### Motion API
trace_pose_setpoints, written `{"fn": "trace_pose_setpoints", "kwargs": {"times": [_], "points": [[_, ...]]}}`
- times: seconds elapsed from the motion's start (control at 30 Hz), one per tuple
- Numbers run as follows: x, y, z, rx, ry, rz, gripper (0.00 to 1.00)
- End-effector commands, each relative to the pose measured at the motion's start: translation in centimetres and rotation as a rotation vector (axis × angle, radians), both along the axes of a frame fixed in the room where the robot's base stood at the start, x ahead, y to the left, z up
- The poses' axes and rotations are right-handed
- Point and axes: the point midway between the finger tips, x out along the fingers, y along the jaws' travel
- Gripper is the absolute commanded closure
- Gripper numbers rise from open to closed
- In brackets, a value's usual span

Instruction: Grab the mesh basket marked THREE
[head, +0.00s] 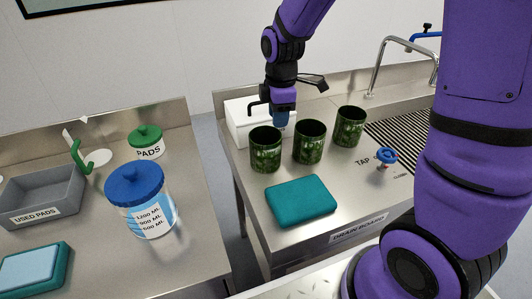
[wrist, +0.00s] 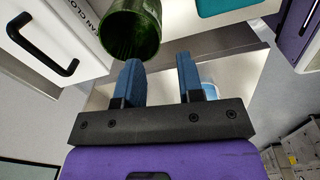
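Three dark green, mottled cylindrical baskets stand in a slanting row on the steel drainboard in the head view: a left one (head: 265,150), a middle one (head: 310,142) and a right one (head: 350,127). No mark THREE is readable on any of them. My gripper (head: 281,120) points down behind the left and middle baskets, its blue fingers partly hidden by them. In the wrist view my gripper (wrist: 160,75) is open, with nothing between its fingers. One green basket (wrist: 130,35) shows its open rim just beyond the left finger; which one it is I cannot tell.
A white box (head: 238,125) stands behind the baskets; its black handle (wrist: 45,50) shows beside the gripper. A teal pad (head: 300,201) lies in front. A blue tap knob (head: 386,157) is at right. A gap separates the left counter (head: 205,230), with a blue-lidded jar (head: 148,212).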

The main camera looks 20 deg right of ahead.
Motion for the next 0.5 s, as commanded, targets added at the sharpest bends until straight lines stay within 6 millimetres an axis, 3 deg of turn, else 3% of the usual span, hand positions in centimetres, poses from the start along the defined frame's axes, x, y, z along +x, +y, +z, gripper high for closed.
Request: {"fn": "trace_pose_setpoints", "kwargs": {"times": [0.2, 0.5], "points": [[1.0, 0.7, -2.9, -0.008, 0.035, 0.116, 0.65], [1.1, 0.8, -6.9, -0.009, 0.04, 0.13, 0.65]]}}
